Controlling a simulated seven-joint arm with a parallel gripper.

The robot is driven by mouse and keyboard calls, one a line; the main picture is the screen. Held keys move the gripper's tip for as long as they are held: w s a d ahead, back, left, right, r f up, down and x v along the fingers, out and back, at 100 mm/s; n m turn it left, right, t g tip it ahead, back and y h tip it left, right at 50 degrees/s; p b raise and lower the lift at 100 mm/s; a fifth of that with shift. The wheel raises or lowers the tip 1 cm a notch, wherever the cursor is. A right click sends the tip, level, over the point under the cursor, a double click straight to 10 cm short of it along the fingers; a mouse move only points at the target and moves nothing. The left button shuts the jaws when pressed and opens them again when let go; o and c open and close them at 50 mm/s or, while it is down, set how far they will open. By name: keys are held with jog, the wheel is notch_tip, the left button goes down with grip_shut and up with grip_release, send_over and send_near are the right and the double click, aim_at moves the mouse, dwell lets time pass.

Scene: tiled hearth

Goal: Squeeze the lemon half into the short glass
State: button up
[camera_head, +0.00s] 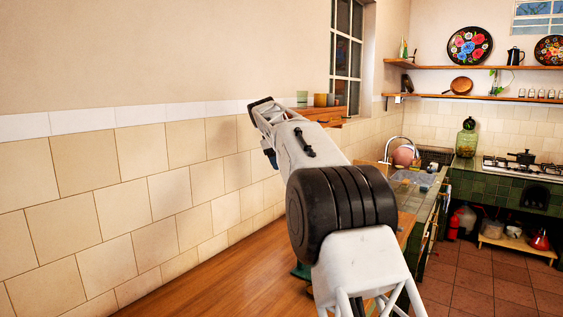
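No lemon half can be made out in the head view. A small green glass (302,98) stands on a wooden ledge by the window at the back, beside a short amber-brown cup (320,100). I cannot tell whether either is the short glass of the task. My arm reaches from the bottom right up towards the left, in front of the tiled wall. No gripper fingers show at its far end, so I cannot see what they hold.
A wooden counter (215,285) runs along the tiled wall, clear at the lower left. My arm hides part of it. Further back are a sink with a curved tap (399,142), a green glass jar (467,140) and a stove (515,165). Shelves with plates hang above.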

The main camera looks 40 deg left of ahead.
jog(key=shift+a+r, duration=0.1)
jog(key=v, duration=0.7)
jog(key=shift+r, duration=0.3)
dwell(0.3)
dwell(0.9)
